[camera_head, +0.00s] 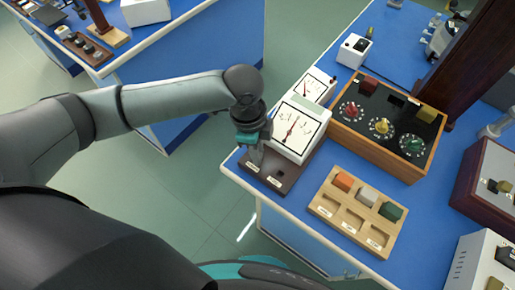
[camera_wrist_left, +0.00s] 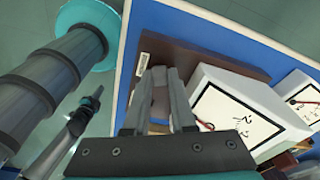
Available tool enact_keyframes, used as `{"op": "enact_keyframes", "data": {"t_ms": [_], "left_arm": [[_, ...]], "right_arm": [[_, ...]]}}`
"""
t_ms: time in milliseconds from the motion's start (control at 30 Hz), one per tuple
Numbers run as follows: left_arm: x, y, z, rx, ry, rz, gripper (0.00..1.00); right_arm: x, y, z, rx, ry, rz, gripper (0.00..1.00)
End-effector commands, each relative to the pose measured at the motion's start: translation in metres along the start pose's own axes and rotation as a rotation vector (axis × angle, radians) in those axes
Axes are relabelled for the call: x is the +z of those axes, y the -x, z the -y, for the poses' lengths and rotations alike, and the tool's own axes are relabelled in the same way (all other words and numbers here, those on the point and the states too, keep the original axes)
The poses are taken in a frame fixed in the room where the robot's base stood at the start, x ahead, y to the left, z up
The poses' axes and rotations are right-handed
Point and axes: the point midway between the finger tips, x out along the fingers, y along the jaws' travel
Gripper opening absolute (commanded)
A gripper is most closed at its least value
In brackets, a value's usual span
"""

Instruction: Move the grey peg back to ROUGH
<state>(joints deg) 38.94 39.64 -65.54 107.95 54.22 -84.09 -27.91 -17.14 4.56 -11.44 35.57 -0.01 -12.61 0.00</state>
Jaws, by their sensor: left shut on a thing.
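My left gripper (camera_head: 256,160) points down over the dark brown labelled board (camera_head: 286,183) at the bench's front left edge. In the left wrist view its two fingers are closed on a grey peg (camera_wrist_left: 160,98). In the head view the peg is mostly hidden by the fingers. The board also shows in the left wrist view (camera_wrist_left: 205,60), below the fingers. One square dark socket is bare in the board, right of the gripper. I cannot read the labels, or tell whether the peg touches the board. My right gripper is not in view.
A white meter (camera_head: 300,130) stands right beside the gripper. A wooden tray (camera_head: 345,222) holds orange, pale and green blocks. A wooden box with coloured knobs (camera_head: 385,130) stands behind. Blue bench top (camera_head: 420,235) is bare right of the tray.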

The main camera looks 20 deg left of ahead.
Motion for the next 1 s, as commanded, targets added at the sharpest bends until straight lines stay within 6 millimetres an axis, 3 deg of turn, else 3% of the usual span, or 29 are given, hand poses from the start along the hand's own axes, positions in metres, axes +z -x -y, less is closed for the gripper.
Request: {"op": "enact_keyframes", "data": {"t_ms": [33, 67, 367, 733, 1000], "left_arm": [[0.000, 0.000, 0.000, 0.000, 0.000, 0.000, 0.00], [0.000, 0.000, 0.000, 0.000, 0.000, 0.000, 0.26], [0.000, 0.000, 0.000, 0.000, 0.000, 0.000, 0.58], [0.000, 0.010, 0.001, -0.001, 0.000, 0.000, 0.58], [-0.001, 0.068, 0.001, -0.004, -0.001, -0.001, 0.58]], "right_arm": [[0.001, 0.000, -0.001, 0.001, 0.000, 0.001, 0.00], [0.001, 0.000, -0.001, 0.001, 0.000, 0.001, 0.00], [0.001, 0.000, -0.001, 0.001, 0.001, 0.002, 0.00], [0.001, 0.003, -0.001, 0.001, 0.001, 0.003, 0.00], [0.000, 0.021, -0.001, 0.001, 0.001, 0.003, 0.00]]}}
